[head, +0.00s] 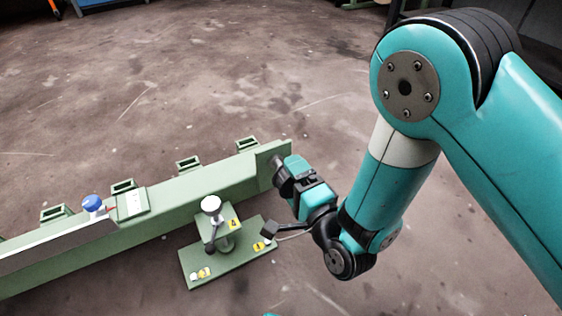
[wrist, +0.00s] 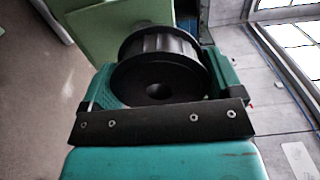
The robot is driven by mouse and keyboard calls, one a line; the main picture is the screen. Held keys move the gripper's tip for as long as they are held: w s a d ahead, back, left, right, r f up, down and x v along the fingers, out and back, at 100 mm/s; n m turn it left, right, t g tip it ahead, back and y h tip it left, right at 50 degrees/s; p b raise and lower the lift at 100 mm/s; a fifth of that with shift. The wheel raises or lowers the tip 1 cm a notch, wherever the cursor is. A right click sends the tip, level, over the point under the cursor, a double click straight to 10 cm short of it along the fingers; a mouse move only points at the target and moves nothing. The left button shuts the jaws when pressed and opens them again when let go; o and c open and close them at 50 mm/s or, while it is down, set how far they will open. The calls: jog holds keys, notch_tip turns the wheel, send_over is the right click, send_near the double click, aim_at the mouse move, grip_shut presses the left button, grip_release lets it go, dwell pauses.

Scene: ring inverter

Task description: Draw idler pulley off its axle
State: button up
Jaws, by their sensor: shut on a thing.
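The idler pulley (wrist: 158,52) is a black flanged wheel with a dark round hole in its near face. In the wrist view it sits between the two teal fingers of my gripper (wrist: 158,85), which are shut on it. In the head view my gripper (head: 284,176) is at the right end of the green beam (head: 190,203), beside its end plate (head: 268,153). The dark pulley (head: 279,180) shows only partly there, close to the plate. The axle is hidden, so I cannot tell whether the pulley is still around it.
A green base plate (head: 228,268) with a white-topped post (head: 211,203) and yellow labels stands in front of the beam, near my wrist. A blue knob (head: 93,204) is on the beam's left part. Several green brackets line its back.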

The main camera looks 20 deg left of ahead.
jog(key=shift+r+p, duration=2.85)
jog(key=shift+r, duration=1.2)
